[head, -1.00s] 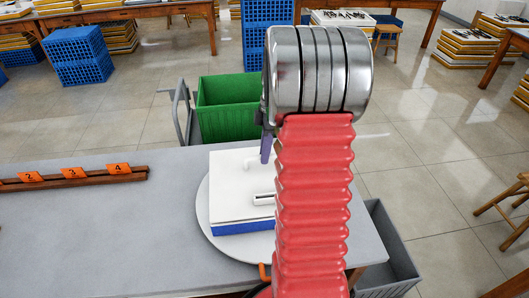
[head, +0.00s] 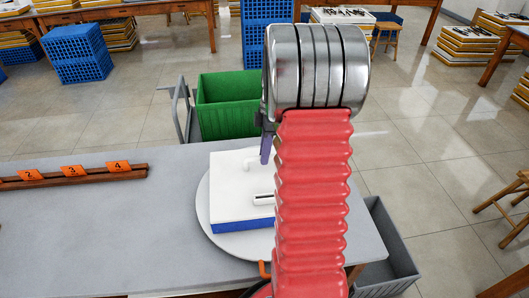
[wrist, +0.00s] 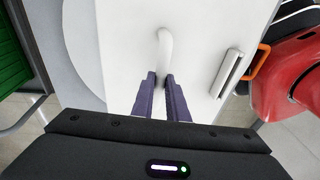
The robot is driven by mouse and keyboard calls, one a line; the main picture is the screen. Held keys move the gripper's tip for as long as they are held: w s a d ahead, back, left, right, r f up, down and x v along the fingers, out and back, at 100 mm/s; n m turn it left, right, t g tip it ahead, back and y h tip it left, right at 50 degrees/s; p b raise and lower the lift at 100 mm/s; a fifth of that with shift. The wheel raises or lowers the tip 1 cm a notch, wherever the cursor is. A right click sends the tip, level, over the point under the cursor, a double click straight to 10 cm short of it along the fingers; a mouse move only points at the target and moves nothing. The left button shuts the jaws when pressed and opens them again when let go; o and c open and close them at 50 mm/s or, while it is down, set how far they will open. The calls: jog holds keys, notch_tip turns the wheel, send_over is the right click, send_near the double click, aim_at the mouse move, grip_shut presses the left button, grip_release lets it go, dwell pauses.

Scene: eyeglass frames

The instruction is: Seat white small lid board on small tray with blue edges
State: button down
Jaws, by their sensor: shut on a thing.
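The white small lid board (head: 235,185) lies flat over the small tray with blue edges (head: 243,225). The tray's blue edge shows below the lid at the front; I cannot tell if the lid touches it all round. The lid has a curved white handle (wrist: 164,45) and a pale slotted bar (wrist: 226,72). My gripper (wrist: 161,78) has its purple fingers shut on the handle, with a narrow gap between them. In the head view my gripper (head: 266,150) is above the lid's right side, and my arm hides the lid's right edge.
Lid and tray sit on a round grey plate (head: 207,228) on the grey table (head: 110,225). A wooden rail with orange number tags (head: 71,171) lies left. A green crate (head: 226,105) stands behind the table, a grey bin (head: 385,250) at right.

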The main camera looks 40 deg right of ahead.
jog(key=c, duration=1.7)
grip_release()
jog(key=shift+o, duration=0.2)
notch_tip(320, 180, up, 14)
jog(key=d, duration=0.2)
jog(key=shift+w+d+f, duration=0.15)
jog(key=shift+d+f, duration=0.1)
jog(key=shift+d, duration=0.1)
